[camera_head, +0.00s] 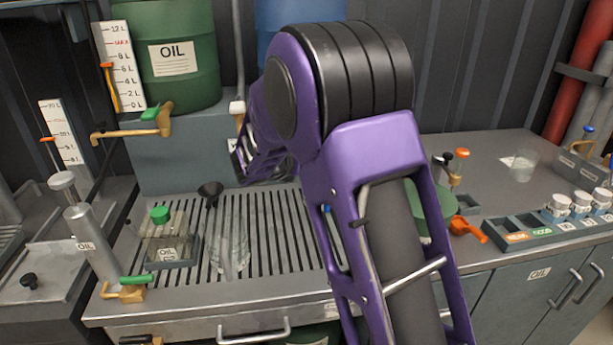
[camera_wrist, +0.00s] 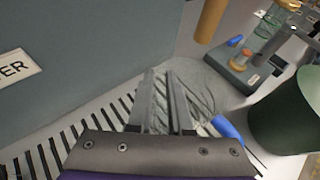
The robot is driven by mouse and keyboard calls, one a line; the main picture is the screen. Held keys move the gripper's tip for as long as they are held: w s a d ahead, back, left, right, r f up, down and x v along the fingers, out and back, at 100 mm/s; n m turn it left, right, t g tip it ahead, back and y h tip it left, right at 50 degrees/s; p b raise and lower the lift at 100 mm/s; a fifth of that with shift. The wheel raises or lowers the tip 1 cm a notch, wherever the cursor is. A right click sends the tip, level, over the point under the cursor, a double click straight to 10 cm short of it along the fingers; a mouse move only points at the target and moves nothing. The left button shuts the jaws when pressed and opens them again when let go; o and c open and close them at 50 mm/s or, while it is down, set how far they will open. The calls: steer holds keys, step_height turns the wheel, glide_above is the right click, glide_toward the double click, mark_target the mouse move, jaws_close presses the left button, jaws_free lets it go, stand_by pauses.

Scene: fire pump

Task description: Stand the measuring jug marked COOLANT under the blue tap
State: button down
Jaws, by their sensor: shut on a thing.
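My gripper (camera_wrist: 162,75) is shut on a clear, see-through vessel (camera_wrist: 205,88), which shows between and to the right of the fingers in the wrist view. No COOLANT mark is readable on it. The vessel is low over or on the slotted drain tray (camera_wrist: 118,110); I cannot tell which. A brass-coloured pipe (camera_wrist: 212,18) hangs just beyond it, and a blue handle-like piece (camera_wrist: 228,128) is at its near right. In the head view my purple arm hides the gripper, the vessel and any blue tap beneath the blue drum (camera_head: 300,11).
A green OIL drum (camera_head: 178,60) with a green-handled tap (camera_head: 150,115) stands at left. On the grating are a clear jug (camera_head: 230,240), a black funnel (camera_head: 210,190) and a green-capped container (camera_head: 165,240). A dark green cylinder (camera_wrist: 285,115) is close at right in the wrist view.

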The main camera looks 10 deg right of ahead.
step_height(320, 180, down, 3)
steer(key=shift+f+b, duration=0.1)
steer(key=shift+b, duration=0.9)
steer(key=shift+w, duration=0.25)
steer(key=c, duration=1.3)
jaws_free()
steer(key=o, duration=0.5)
